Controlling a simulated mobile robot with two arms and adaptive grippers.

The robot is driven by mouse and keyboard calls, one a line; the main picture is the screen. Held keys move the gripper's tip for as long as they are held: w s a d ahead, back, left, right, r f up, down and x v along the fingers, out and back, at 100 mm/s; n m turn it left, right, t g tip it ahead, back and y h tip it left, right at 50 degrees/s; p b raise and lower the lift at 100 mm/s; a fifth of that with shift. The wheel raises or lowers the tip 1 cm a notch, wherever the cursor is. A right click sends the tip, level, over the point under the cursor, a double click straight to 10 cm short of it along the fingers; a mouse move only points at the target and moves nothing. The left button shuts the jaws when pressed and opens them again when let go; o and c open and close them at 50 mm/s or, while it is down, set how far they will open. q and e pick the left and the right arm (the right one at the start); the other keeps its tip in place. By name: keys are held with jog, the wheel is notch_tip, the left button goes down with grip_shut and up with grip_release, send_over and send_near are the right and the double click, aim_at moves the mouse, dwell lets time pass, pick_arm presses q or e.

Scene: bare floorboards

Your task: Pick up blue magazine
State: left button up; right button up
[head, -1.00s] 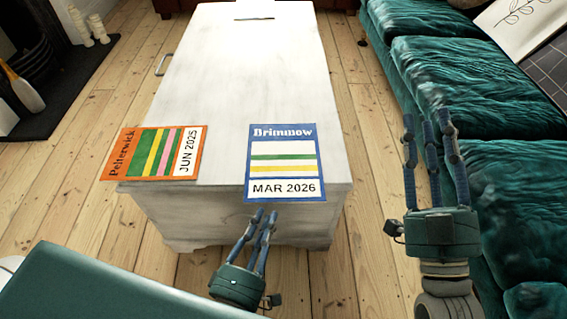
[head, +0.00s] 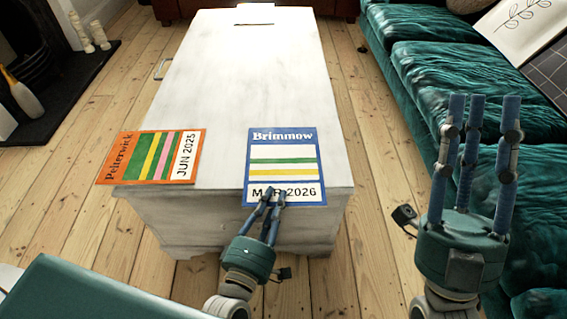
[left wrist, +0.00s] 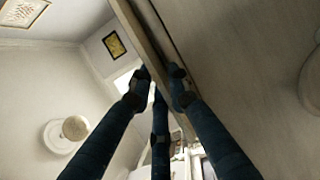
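The blue magazine (head: 283,150), titled Brimmow and dated MAR 2026, lies flat on the white chest-like table (head: 230,80). Its lower end sticks out past the table's near edge. My left gripper (head: 273,193) is at that overhanging end in the head view, its fingertips covering part of the date. In the left wrist view, my left gripper (left wrist: 160,78) shows its fingertips a small gap apart, close to a long edge; I cannot tell whether they touch the magazine. My right gripper (head: 483,112) is open and empty, in front of the green sofa.
An orange magazine (head: 152,157), dated JUN 2025, lies on the table's near left corner. A green sofa (head: 440,75) runs along the right. A green padded surface (head: 90,295) is at the lower left. Bare floorboards (head: 90,120) show left of the table.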

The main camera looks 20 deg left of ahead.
pick_arm(q)
grip_shut()
jog(key=shift+r, duration=0.15)
